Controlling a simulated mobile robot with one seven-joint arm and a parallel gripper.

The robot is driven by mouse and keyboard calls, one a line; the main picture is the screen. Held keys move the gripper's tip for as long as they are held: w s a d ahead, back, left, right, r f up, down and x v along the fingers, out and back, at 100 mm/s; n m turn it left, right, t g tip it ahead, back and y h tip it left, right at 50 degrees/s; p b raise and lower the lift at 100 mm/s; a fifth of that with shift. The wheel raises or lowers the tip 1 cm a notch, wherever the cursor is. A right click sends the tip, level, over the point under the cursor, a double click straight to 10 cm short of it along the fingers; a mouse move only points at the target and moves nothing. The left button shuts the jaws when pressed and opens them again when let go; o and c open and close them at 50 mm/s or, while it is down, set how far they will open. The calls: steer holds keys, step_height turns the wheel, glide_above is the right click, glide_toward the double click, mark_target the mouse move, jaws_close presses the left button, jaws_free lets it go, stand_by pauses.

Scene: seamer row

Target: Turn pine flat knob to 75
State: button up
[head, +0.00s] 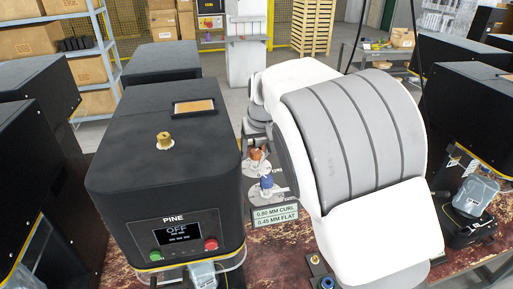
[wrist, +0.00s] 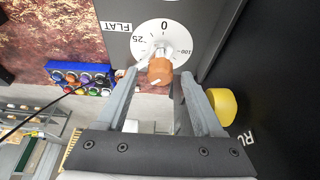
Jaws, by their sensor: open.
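In the wrist view the orange-brown flat knob (wrist: 160,71) stands on a white round dial (wrist: 151,40) beside the label FLAT. The dial shows 0, 25 and 100. A small pale mark shows on the knob, but I cannot tell which number it points to. My gripper (wrist: 158,80) is open, with one finger on each side of the knob; I cannot tell whether either touches it. In the head view the black machine marked PINE (head: 165,170) has a screen reading OFF. My gripper is not visible there.
An orange knob (head: 258,154) and a blue knob (head: 267,182) sit beside the PINE machine, above a sign (head: 276,214) for curl and flat. A yellow knob (wrist: 222,104) is close to the right finger. A blue rack (wrist: 80,78) holds several coloured round pieces.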

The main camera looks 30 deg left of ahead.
jaws_close()
steer(key=shift+n, duration=0.3)
steer(key=shift+w+d+n+g+y+b, duration=0.15)
steer(key=shift+n+g+y+b, duration=0.2)
steer(key=shift+n+b, duration=0.5)
steer(key=n+g, duration=0.1)
steer(key=n, duration=0.2)
steer(key=shift+w+n+y+b, duration=0.1)
steer(key=shift+n+y+b, duration=0.15)
steer(key=shift+b, duration=0.1)
steer(key=n+g+p, duration=0.1)
steer(key=n+g, duration=0.1)
steer(key=n, duration=0.3)
steer(key=shift+w+r+p, duration=0.1)
steer(key=shift+r+p, duration=0.05)
steer(key=shift+p, duration=0.2)
steer(key=shift+n+g+p, duration=0.55)
steer(key=shift+n+p, duration=0.15)
steer(key=shift+n, duration=0.6)
